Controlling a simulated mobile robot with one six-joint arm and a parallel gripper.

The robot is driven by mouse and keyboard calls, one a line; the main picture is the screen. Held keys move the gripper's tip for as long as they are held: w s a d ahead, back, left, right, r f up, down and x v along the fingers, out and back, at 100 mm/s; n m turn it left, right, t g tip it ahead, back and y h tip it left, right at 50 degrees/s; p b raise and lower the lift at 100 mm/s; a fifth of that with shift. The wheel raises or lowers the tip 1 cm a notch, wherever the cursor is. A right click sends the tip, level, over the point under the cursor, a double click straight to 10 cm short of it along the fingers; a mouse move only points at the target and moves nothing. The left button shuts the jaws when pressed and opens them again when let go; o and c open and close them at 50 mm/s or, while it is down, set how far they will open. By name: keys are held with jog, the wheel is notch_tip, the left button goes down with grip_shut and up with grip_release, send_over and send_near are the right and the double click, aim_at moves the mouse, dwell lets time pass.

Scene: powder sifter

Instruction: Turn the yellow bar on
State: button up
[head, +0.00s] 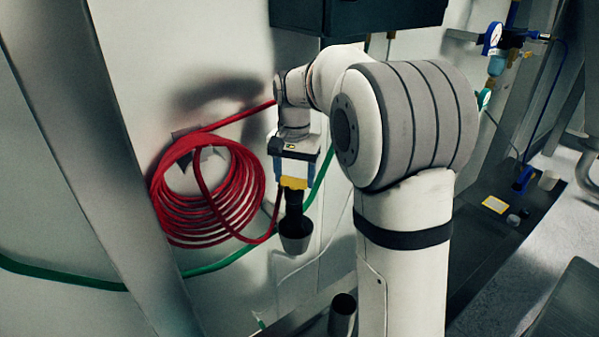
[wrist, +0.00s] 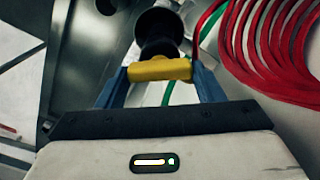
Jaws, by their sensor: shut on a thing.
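The yellow bar (wrist: 160,69) lies crosswise between the two blue fingers of my gripper (wrist: 158,76) in the wrist view. My gripper is shut on it, with a finger at each end. In the head view the yellow bar (head: 293,183) shows just below my gripper (head: 295,171), which points down. A black stem with a flared dark cup (head: 295,236) hangs right below the bar. The same black part (wrist: 158,32) shows beyond the bar in the wrist view. Where the bar joins it is hard to see.
A coiled red hose (head: 208,190) hangs on the wall left of my gripper. A green hose (head: 75,277) runs behind. A dark box (head: 360,14) is above. Gauges and blue fittings (head: 495,40) are at right.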

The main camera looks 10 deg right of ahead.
aim_at(294, 177)
jog(key=m, duration=0.3)
jog(key=shift+m, duration=2.2)
jog(key=o, duration=1)
notch_tip(294, 177, up, 8)
jog(key=shift+f, duration=0.1)
